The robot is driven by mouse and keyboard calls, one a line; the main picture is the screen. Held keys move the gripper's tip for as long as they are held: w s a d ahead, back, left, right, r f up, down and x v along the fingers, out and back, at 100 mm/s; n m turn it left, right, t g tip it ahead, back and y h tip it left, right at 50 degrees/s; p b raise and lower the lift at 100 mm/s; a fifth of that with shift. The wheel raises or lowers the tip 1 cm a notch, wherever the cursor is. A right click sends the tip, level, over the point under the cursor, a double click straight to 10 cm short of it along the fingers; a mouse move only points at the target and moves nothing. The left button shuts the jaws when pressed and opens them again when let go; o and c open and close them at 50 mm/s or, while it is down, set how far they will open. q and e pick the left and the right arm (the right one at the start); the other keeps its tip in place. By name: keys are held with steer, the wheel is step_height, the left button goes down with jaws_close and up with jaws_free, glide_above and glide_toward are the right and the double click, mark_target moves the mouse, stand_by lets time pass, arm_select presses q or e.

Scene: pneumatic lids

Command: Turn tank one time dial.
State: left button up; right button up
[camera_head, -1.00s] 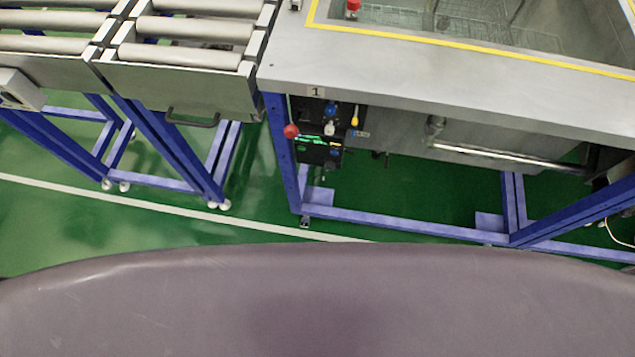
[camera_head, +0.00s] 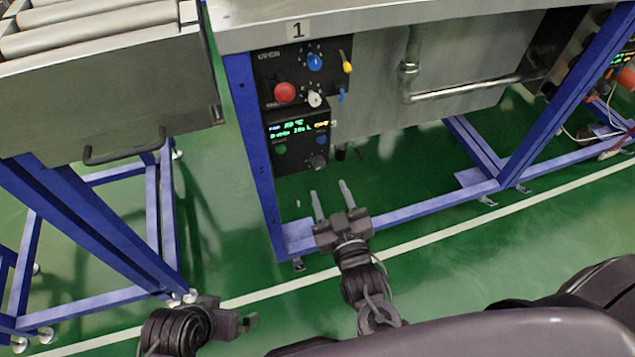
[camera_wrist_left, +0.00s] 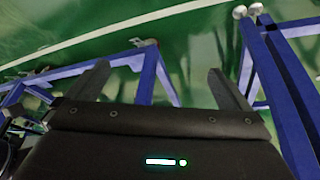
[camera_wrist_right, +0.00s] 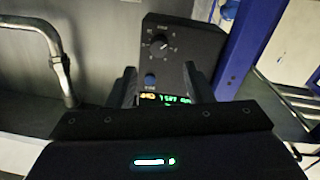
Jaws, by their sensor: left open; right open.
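The lower black control box (camera_head: 297,140) on tank one's frame has a lit display and a small dark dial (camera_head: 318,161) at its lower right. In the right wrist view the dial (camera_wrist_right: 160,43) shows with white marks around it, beside a blue button (camera_wrist_right: 150,79). My right gripper (camera_head: 329,188) is open and empty, just below the box in the head view. In the right wrist view its fingers (camera_wrist_right: 160,75) frame the display, apart from the dial. My left gripper (camera_head: 250,321) is open and empty, low at the left, over the floor.
Above the box, a panel carries a red button (camera_head: 285,92), a blue knob (camera_head: 315,62) and a yellow-tipped lever (camera_head: 347,66). A blue frame leg (camera_head: 254,150) stands left of the box. A metal pipe (camera_head: 470,86) runs to the right. A roller conveyor (camera_head: 90,75) is at left.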

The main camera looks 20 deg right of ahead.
mark_target(320, 166)
steer(key=w+b, duration=0.1)
steer(key=w, duration=0.5)
steer(key=shift+w+d, duration=0.1)
steer(key=shift+w, duration=0.3)
arm_select(q)
steer(key=shift+w+d+f+t+h, duration=0.1)
steer(key=shift+w+d+t+h, duration=0.2)
steer(key=shift+d, duration=0.45)
arm_select(e)
steer(key=c, duration=1)
arm_select(q)
steer(key=shift+s+a, duration=0.1)
steer(key=shift+s, duration=0.05)
